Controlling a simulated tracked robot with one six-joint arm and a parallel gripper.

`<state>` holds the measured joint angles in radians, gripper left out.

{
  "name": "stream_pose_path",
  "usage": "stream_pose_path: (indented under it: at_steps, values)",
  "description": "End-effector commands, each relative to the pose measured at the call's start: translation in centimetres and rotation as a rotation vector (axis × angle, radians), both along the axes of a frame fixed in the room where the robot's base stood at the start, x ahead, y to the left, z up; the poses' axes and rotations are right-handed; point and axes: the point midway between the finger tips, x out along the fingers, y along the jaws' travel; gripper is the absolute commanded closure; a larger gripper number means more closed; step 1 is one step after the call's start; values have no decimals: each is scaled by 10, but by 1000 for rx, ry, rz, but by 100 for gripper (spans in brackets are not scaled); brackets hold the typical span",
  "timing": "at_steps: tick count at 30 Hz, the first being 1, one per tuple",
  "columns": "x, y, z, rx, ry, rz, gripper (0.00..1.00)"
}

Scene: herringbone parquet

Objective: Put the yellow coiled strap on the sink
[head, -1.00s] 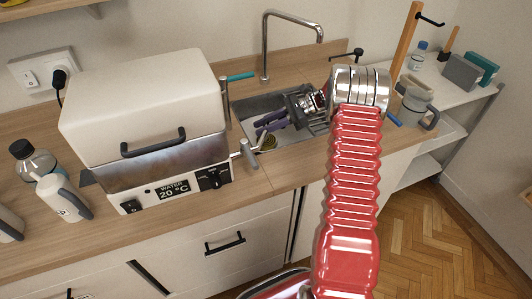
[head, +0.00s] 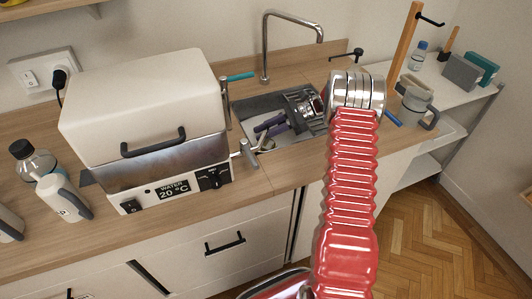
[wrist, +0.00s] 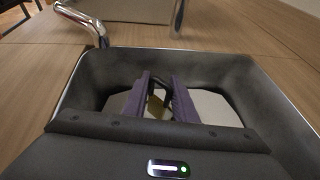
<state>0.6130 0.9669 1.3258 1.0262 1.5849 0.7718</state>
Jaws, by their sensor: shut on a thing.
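My gripper (head: 264,129) is down inside the sink (head: 250,105), with its purple fingers low in the basin. The dark walls of the sink (wrist: 83,92) surround the fingers in that view. In the head view the strap is hidden, and whether it touches the sink floor cannot be told.
A chrome tap (head: 266,45) stands behind the sink. A white water bath (head: 145,115) stands close on the left, its small chrome outlet (head: 250,153) near the sink edge. A mug (head: 417,104) and a wooden post (head: 405,45) are on the right.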

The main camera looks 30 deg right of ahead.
Motion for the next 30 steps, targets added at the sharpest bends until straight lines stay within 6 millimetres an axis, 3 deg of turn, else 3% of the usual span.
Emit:
stream_pose_path:
  at_steps: [30]
  values:
    - [0,0,-11,1,1,7,100]
